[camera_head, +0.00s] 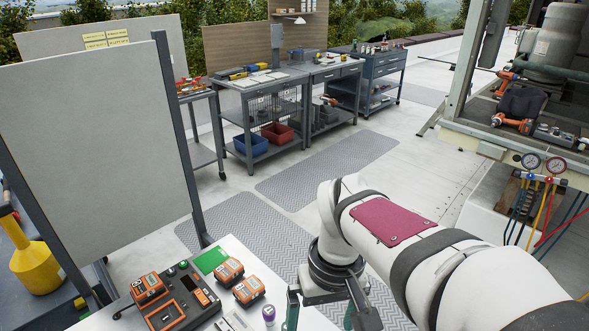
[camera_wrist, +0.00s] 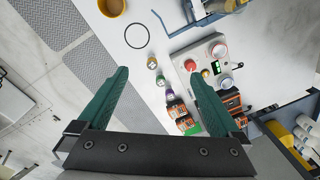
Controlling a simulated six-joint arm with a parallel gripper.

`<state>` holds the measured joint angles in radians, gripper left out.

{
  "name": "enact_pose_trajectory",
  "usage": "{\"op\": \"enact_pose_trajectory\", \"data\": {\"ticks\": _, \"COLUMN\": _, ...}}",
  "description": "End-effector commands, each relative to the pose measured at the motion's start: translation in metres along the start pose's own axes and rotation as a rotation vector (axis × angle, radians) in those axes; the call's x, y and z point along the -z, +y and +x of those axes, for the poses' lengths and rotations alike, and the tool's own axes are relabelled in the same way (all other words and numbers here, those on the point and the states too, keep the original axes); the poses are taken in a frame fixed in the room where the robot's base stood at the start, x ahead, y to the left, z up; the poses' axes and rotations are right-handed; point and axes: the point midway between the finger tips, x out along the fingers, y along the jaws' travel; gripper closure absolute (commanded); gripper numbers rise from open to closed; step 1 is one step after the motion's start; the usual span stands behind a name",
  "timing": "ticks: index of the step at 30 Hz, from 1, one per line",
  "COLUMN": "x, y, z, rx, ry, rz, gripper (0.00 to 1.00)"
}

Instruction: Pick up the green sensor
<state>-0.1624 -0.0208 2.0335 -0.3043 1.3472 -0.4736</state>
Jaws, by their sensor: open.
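Several small upright cylinders stand in a row on the white table between my fingers in the wrist view. The middle one, with a green band, looks like the green sensor (camera_wrist: 161,80). A yellowish-topped cylinder (camera_wrist: 152,63) is beyond it and a purple one (camera_wrist: 168,96) is nearer. The purple one also shows in the head view, left of my gripper; I cannot make out the green one there. My gripper (camera_wrist: 158,74) is open and empty, its green fingers on either side of the row, above the table. Its height over the sensor is hard to tell.
Orange-black battery packs (camera_head: 230,271) and a charger (camera_head: 176,302) sit on the white table beside a green patch (camera_head: 211,260). A control box with a red button (camera_wrist: 191,65), a black ring (camera_wrist: 137,36) and an orange cup (camera_wrist: 111,7) are also near.

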Motion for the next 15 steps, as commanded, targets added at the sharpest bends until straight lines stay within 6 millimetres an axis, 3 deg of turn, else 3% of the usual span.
{"op": "enact_pose_trajectory", "data": {"ticks": 1, "x": -0.039, "y": 0.004, "z": -0.003, "rx": 0.020, "ry": 0.008, "rz": 0.156, "gripper": 0.00}}
{"op": "enact_pose_trajectory", "data": {"ticks": 3, "x": -0.086, "y": 0.003, "z": 0.002, "rx": 0.050, "ry": 0.005, "rz": 0.370, "gripper": 0.00}}
{"op": "enact_pose_trajectory", "data": {"ticks": 6, "x": -0.132, "y": -0.001, "z": 0.016, "rx": 0.079, "ry": -0.002, "rz": 0.590, "gripper": 0.00}}
{"op": "enact_pose_trajectory", "data": {"ticks": 7, "x": -0.140, "y": -0.003, "z": 0.020, "rx": 0.085, "ry": -0.004, "rz": 0.632, "gripper": 0.02}}
{"op": "enact_pose_trajectory", "data": {"ticks": 11, "x": -0.155, "y": -0.006, "z": 0.027, "rx": 0.095, "ry": -0.011, "rz": 0.712, "gripper": 0.24}}
{"op": "enact_pose_trajectory", "data": {"ticks": 15, "x": -0.155, "y": -0.006, "z": 0.027, "rx": 0.095, "ry": -0.012, "rz": 0.711, "gripper": 0.24}}
